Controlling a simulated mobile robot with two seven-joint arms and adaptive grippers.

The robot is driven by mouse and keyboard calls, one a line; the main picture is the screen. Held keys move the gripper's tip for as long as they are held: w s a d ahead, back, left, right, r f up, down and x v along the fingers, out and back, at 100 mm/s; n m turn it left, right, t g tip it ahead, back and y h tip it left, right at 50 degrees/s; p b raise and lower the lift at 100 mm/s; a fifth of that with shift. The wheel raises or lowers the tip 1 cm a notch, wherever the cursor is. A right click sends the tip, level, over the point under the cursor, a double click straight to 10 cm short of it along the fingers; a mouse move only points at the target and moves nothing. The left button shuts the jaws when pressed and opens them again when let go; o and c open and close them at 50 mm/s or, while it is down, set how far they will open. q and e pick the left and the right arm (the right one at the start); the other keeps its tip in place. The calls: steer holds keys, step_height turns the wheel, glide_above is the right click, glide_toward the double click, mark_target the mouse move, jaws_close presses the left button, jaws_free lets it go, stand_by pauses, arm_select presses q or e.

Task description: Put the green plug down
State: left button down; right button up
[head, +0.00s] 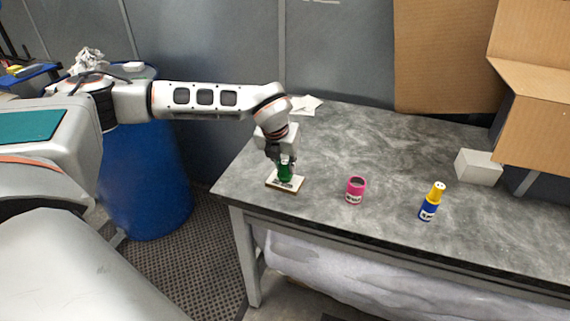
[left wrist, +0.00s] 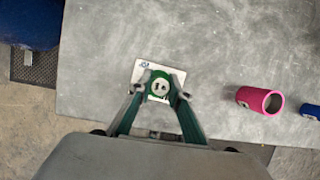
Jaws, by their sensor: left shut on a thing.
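The green plug (head: 285,172) is at the left end of the grey table, over a small white-topped board (head: 272,182). In the left wrist view the plug (left wrist: 160,86) shows a round green end with a pale face, and the white board (left wrist: 141,68) shows behind it. My left gripper (head: 281,160) points down and is shut on the plug; its fingertips (left wrist: 160,92) stand on both sides of it. I cannot tell whether the plug touches the board. My right gripper does not show.
A pink cup-like cylinder (head: 355,190) stands to the right of the board, and a blue bottle with a yellow top (head: 431,202) farther right. A white block (head: 478,167) and cardboard boxes (head: 535,130) are at the right. The tabletop (head: 370,140) behind the cylinder is clear.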

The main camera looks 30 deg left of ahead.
arm_select(q)
steer(key=shift+f, duration=0.2)
steer(key=c, duration=1.9)
jaws_free()
steer(key=shift+r, duration=0.2)
